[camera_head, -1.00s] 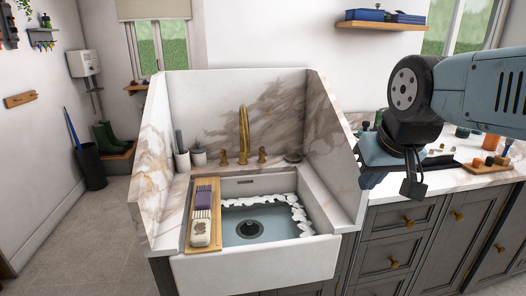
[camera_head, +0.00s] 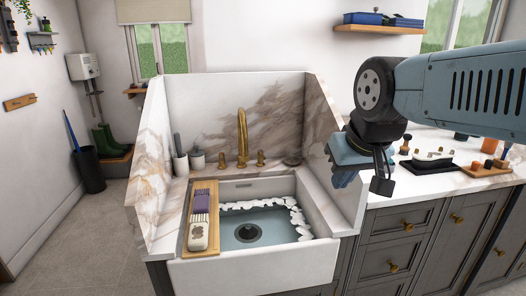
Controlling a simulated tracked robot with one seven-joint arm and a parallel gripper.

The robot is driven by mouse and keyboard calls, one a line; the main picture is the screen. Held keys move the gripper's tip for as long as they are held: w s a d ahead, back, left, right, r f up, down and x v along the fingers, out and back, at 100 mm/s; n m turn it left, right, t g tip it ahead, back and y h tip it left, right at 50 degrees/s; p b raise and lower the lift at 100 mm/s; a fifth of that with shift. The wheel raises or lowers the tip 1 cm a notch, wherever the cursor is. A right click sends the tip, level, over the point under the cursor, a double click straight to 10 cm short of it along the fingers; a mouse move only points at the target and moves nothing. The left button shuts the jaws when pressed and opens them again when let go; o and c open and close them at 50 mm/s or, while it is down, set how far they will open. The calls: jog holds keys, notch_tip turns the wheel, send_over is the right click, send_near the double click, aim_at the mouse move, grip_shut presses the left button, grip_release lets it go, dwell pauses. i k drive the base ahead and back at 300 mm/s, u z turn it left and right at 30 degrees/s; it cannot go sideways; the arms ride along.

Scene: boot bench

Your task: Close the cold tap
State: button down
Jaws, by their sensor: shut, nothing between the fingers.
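A brass spout (camera_head: 242,135) stands behind the white sink. A small brass tap handle stands on each side of it, the left handle (camera_head: 222,161) and the right handle (camera_head: 261,158). I see no marking that tells which is cold, and I cannot tell how far either is turned. No stream from the spout is visible. My gripper (camera_head: 344,179) is shut and empty. It is in the air by the right marble side panel, to the right of both handles and apart from them.
The sink (camera_head: 255,268) holds water with white foam along its edges. A wooden board (camera_head: 184,238) with brushes lies across its left side. Tall marble panels (camera_head: 324,125) enclose the sink at back and sides. Small items stand on the right counter.

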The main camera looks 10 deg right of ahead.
aim_at(261, 152)
jog(key=i, duration=0.9)
